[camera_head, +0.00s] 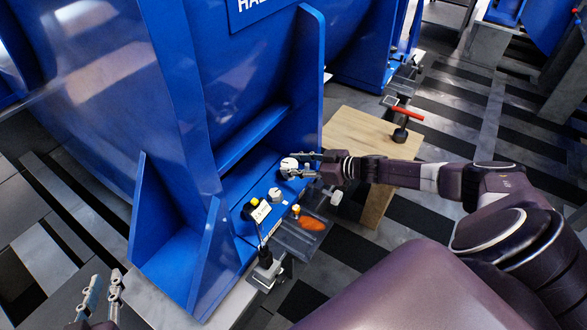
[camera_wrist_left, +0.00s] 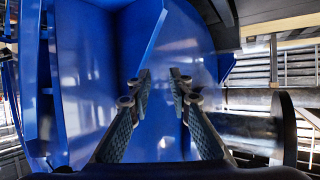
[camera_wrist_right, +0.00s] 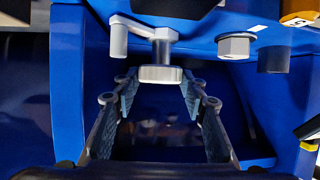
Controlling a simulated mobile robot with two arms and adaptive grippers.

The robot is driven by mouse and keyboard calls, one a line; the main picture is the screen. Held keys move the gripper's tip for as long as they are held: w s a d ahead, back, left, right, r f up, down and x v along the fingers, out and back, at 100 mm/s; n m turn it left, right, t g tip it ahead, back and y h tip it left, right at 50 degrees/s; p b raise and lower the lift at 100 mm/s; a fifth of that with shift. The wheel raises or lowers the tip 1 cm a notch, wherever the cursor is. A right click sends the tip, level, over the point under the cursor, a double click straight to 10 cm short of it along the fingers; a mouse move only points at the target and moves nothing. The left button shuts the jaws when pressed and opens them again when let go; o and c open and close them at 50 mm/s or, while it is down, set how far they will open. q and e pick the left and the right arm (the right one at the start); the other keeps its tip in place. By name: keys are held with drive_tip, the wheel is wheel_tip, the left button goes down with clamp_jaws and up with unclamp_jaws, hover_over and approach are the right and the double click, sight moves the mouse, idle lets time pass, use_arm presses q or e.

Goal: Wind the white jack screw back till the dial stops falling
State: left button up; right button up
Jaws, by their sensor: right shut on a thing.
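The white jack screw (camera_head: 288,164) sits by the blue motor foot in the head view. In the right wrist view its pale round head (camera_wrist_right: 160,74) has a small crank arm above it and lies between my fingertips. My right gripper (camera_head: 305,166) is shut on it, also in the right wrist view (camera_wrist_right: 159,86). A yellow-and-black part (camera_head: 250,209) with a white tag stands nearby; I cannot tell whether it is the dial, and no reading is legible. My left gripper (camera_head: 103,286) is open and empty at lower left; it also shows in the left wrist view (camera_wrist_left: 160,80).
The large blue motor housing (camera_head: 110,70) fills the left. Hex bolt (camera_wrist_right: 236,46) stands beside the screw in the right wrist view. An orange item (camera_head: 312,222) lies in front of the foot. A wooden surface (camera_head: 352,130) holds a red-handled tool (camera_head: 408,113). Striped floor lies beyond.

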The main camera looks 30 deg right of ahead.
drive_tip(key=shift+w+d+r+n+g+y+b, duration=0.15)
drive_tip(key=shift+n+g+y+b, duration=0.15)
drive_tip(key=shift+n+y+b, duration=0.4)
use_arm(q)
wheel_tip(320, 180, up, 10)
drive_tip(key=w+d+t+h, duration=0.1)
drive_tip(key=w+d+t, duration=0.1)
drive_tip(key=t, duration=0.3)
drive_tip(key=shift+w+r+h, duration=0.2)
drive_tip(key=shift+w+h, duration=0.15)
drive_tip(key=shift+h, duration=0.05)
use_arm(e)
drive_tip(key=o, duration=1.2)
drive_tip(key=shift+c, duration=0.2)
